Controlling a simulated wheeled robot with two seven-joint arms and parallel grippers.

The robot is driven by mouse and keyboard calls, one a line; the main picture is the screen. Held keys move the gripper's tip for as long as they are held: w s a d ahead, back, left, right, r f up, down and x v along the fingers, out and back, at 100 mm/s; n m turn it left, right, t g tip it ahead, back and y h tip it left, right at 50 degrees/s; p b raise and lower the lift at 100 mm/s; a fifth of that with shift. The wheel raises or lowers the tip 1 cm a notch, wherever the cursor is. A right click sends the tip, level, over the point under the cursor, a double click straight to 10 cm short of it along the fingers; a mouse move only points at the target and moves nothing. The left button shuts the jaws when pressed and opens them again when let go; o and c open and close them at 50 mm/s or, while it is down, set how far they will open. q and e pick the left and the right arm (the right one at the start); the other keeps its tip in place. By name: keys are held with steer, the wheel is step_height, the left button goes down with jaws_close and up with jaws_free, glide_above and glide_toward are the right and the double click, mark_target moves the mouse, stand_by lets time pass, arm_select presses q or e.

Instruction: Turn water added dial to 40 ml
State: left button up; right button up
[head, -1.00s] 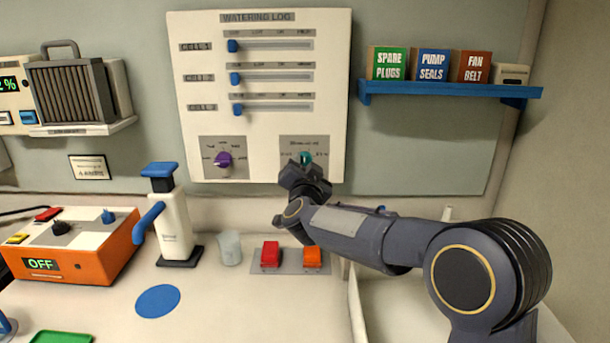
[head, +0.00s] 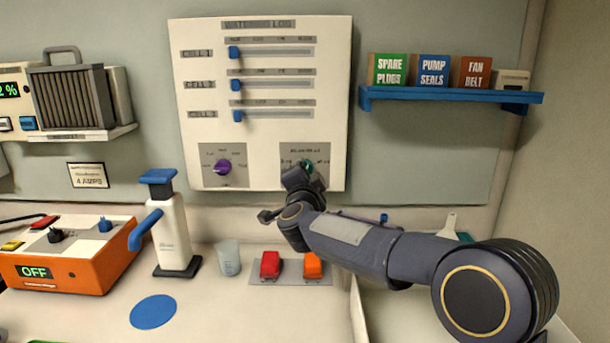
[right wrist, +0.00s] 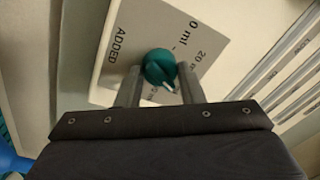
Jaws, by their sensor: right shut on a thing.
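The water added dial is a teal round knob (head: 309,166) on a grey plate at the lower right of the watering log board (head: 270,130). My right gripper (head: 303,173) reaches up to it and partly hides it. In the right wrist view the knob (right wrist: 159,67) sits between the two fingers of my right gripper (right wrist: 157,75), which is shut on it. Its white pointer mark points down and slightly right in that view. "ADDED", "0 ml" and a "20" label are readable there; another label beside the pointer is too small to read. My left gripper is not in view.
A purple knob (head: 223,167) sits left on the same board, below three blue-handled sliders. A blue shelf (head: 450,97) with boxes is at the right.

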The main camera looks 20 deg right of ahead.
steer(key=o, duration=1)
steer(key=b+v, duration=0.1)
steer(key=v, duration=0.7)
